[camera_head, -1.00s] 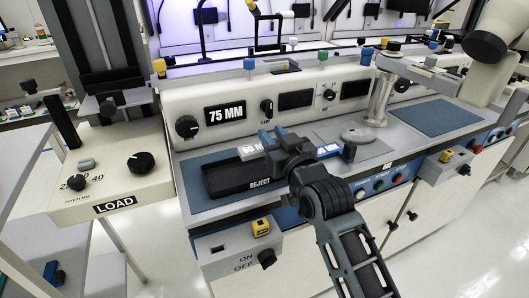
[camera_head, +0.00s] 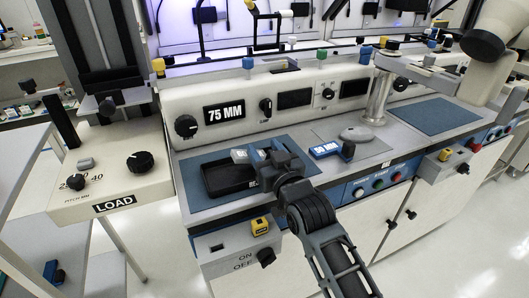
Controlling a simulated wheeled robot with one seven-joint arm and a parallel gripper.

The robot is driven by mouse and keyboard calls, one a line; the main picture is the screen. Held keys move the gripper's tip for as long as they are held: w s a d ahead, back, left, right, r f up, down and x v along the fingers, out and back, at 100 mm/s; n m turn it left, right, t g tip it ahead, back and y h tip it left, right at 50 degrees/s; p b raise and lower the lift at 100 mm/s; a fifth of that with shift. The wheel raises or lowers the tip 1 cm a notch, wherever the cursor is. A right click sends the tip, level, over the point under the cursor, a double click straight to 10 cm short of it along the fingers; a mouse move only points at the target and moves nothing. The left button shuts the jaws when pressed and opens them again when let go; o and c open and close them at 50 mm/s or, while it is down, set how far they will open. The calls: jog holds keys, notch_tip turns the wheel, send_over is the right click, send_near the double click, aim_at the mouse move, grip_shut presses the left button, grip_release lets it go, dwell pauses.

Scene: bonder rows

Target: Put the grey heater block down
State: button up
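The grey heater block (camera_head: 240,156) shows as a light grey piece at the left side of my gripper (camera_head: 262,155), over the back part of the black reject tray (camera_head: 228,179). My gripper hides most of the block and the tray's right end. The block appears held in my gripper, though the fingertips are largely hidden. I cannot tell whether the block touches the tray. A blue block marked 50 MM (camera_head: 324,150) with a dark knob lies on the bench to the right, apart from my gripper.
The bench panel behind carries a 75 MM display (camera_head: 225,112) and several knobs. A metal post (camera_head: 377,100) stands right of the blue block, near a grey round piece (camera_head: 357,134). A blue mat (camera_head: 435,116) at the right is bare. The LOAD unit (camera_head: 115,190) stands at the left.

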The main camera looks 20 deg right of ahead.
jog(key=shift+o, duration=0.5)
jog(key=shift+s+a+f, duration=0.1)
jog(key=shift+a+f, duration=0.1)
jog(key=shift+f, duration=0.5)
jog(key=shift+s, duration=0.45)
jog(key=s+f+g, duration=0.1)
jog(key=s+f, duration=0.2)
jog(key=s, duration=1.2)
jog(key=s+f, duration=0.2)
jog(key=s, duration=1.2)
jog(key=s+r+g, duration=0.1)
jog(key=s+r, duration=0.1)
jog(key=s, duration=0.8)
jog(key=s+r+g, duration=0.1)
jog(key=s+r, duration=0.1)
jog(key=s, duration=0.8)
jog(key=shift+r, duration=0.4)
